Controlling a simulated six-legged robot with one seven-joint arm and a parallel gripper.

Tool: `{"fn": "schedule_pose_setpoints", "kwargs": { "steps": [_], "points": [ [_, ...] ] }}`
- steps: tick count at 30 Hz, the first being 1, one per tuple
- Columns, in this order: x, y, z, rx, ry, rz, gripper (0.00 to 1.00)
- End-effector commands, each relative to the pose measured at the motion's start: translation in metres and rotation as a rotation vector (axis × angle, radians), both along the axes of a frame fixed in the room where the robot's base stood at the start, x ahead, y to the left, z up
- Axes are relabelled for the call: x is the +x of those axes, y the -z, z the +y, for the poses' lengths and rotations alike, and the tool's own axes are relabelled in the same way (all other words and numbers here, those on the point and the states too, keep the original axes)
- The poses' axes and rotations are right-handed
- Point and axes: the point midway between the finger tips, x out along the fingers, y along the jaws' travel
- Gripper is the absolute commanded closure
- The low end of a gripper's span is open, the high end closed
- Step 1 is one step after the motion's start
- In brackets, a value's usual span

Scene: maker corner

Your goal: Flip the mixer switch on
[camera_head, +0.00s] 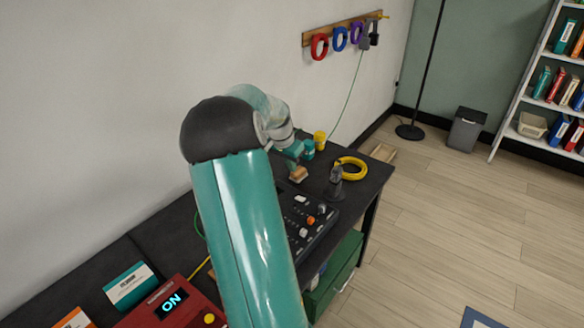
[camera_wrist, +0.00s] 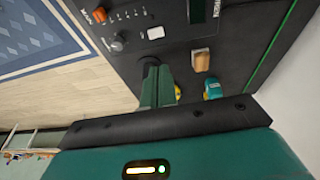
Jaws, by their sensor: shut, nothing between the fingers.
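The mixer is a black panel (camera_head: 318,232) on the dark table, partly hidden behind my arm in the head view. It carries light and dark knobs and an orange knob (camera_head: 311,220). In the wrist view the panel (camera_wrist: 130,50) shows an orange knob (camera_wrist: 100,14), a grey knob (camera_wrist: 118,44) and a white rectangular control (camera_wrist: 155,33). I cannot tell the switch's position. My gripper (camera_wrist: 155,82) is shut and empty, its tips just below the white control in the wrist picture. Any contact is unclear. In the head view my arm hides much of the mixer.
A wooden block (camera_wrist: 201,60) and a teal object (camera_wrist: 212,88) are close right of the fingers. A yellow coil (camera_head: 351,168) and a dark upright object (camera_head: 335,186) stand near the mixer. A red box (camera_head: 172,306) with a lit display is at the lower left.

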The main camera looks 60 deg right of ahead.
Motion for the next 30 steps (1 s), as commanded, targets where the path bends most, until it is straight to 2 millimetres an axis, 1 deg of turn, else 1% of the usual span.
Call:
{"fn": "schedule_pose_setpoints", "kwargs": {
  "steps": [8,16,19,23,30],
  "points": [
    [-0.008,-0.002,0.0,-0.001,0.005,0.002,1.0],
    [-0.006,-0.002,0.0,-0.001,0.005,0.002,1.0],
    [-0.007,0.002,-0.002,0.0,0.005,0.003,1.0],
    [-0.008,0.017,-0.006,0.001,0.007,0.004,1.0],
    [-0.013,0.061,-0.018,0.001,0.007,0.004,1.0]
  ]
}}
